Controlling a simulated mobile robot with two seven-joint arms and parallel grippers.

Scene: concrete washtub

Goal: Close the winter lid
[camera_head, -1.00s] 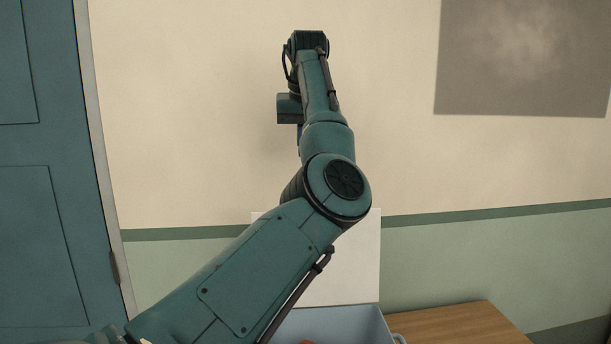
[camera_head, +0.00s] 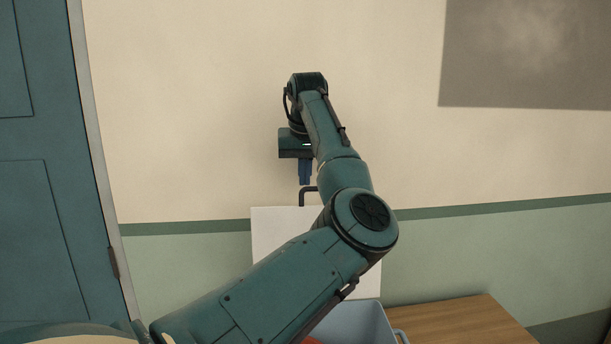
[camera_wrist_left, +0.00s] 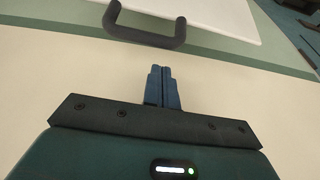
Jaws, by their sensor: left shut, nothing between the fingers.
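The winter lid (camera_head: 277,232) is a white panel standing upright against the wall, open, at the back of a blue-grey tub (camera_head: 373,325). A dark bar handle (camera_head: 305,192) sits at its top edge. The lid (camera_wrist_left: 222,14) and handle (camera_wrist_left: 145,38) also show in the left wrist view. My left gripper (camera_head: 305,183) points down, its blue fingers shut and empty, close to the handle. In the left wrist view the fingertips (camera_wrist_left: 161,70) appear just short of the handle, with a small gap. My right gripper is not in view.
A wooden tabletop (camera_head: 455,325) lies right of the tub. A teal door (camera_head: 40,190) is at the left. The cream wall (camera_head: 190,120) is close behind the gripper. A grey panel (camera_head: 525,50) is on the wall at upper right.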

